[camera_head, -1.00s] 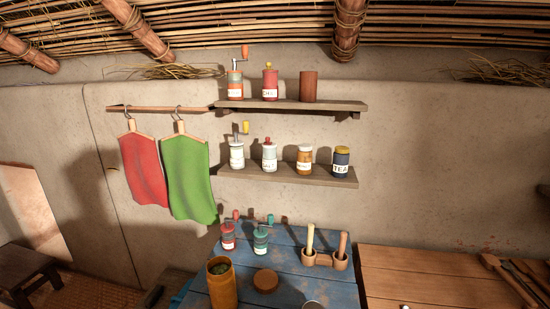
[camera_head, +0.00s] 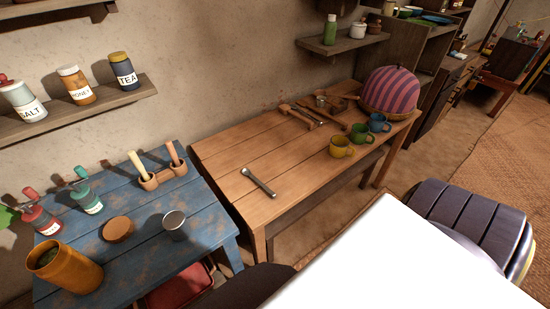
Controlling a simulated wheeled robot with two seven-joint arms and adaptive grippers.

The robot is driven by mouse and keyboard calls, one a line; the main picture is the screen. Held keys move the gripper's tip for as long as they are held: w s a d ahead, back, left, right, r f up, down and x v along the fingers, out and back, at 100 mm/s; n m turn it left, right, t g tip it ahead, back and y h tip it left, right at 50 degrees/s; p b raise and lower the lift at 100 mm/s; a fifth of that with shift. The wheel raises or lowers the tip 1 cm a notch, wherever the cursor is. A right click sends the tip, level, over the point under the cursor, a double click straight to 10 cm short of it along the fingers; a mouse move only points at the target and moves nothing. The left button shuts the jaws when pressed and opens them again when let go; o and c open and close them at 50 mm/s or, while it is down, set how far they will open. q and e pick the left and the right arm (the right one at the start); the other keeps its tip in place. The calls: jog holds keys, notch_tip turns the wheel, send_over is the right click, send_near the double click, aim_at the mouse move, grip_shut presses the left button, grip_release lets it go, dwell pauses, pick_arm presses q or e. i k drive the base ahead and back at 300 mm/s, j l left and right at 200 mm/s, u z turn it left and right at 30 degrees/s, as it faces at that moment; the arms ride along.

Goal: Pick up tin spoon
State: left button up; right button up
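A grey metal spoon (camera_head: 259,182), which looks like the tin spoon, lies on the left part of the brown wooden table (camera_head: 222,155). It lies flat at a slant, with bare boards around it. Neither of my grippers shows in this view, so their state and distance from the spoon cannot be seen.
A yellow mug (camera_head: 341,147), green mug (camera_head: 361,134) and blue mug (camera_head: 379,122) stand right of the spoon. Wooden utensils (camera_head: 300,116) lie behind, beside a striped dome (camera_head: 390,91). The blue table (camera_head: 140,255) on the left holds a metal cup (camera_head: 174,225) and an orange canister (camera_head: 64,268).

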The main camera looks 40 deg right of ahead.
aim_at(246, 172)
jog(key=z, duration=1.1)
jog(key=k+j+u, duration=0.1)
jog(key=u, duration=0.3)
jog(key=j+u, duration=0.1)
jog(key=u, duration=0.3)
jog(key=k+j+u, duration=0.15)
jog(key=u, duration=0.2)
jog(key=j+u, duration=0.15)
jog(key=u, duration=0.25)
